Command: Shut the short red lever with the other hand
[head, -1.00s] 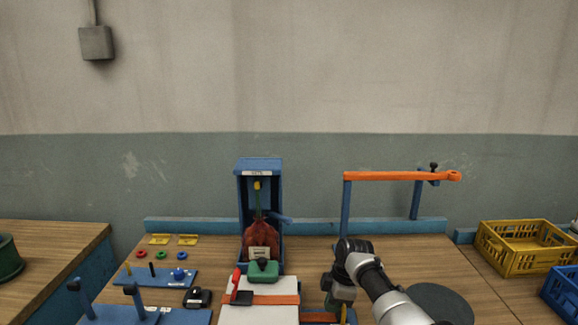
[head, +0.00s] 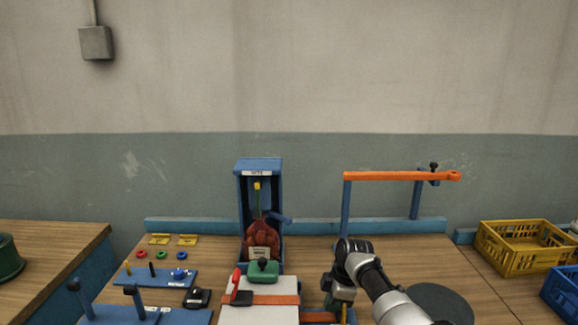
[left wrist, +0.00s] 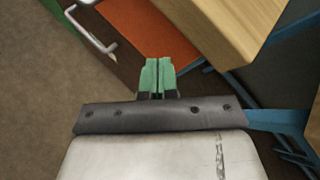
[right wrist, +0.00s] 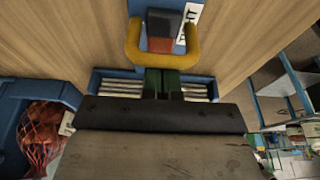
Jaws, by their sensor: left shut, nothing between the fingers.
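The short red lever (head: 236,280) stands tilted up on the left side of a white box (head: 260,315) with an orange band. A green block (head: 262,270) sits just behind it. My right gripper (head: 340,298) is right of the box, apart from the lever. In the right wrist view its green fingers (right wrist: 162,80) are close together at a yellow loop handle (right wrist: 162,60), which hides their tips. My left gripper shows only in the left wrist view, where its green fingers (left wrist: 157,75) are shut and empty. The lever is not visible there.
A red mesh sack (head: 262,238) hangs in a blue stand (head: 258,167) behind the box. An orange bar (head: 395,176) spans blue posts at right. A blue pegboard (head: 160,278) with pegs and a black object (head: 197,298) lie left. A yellow crate (head: 512,262) stands far right.

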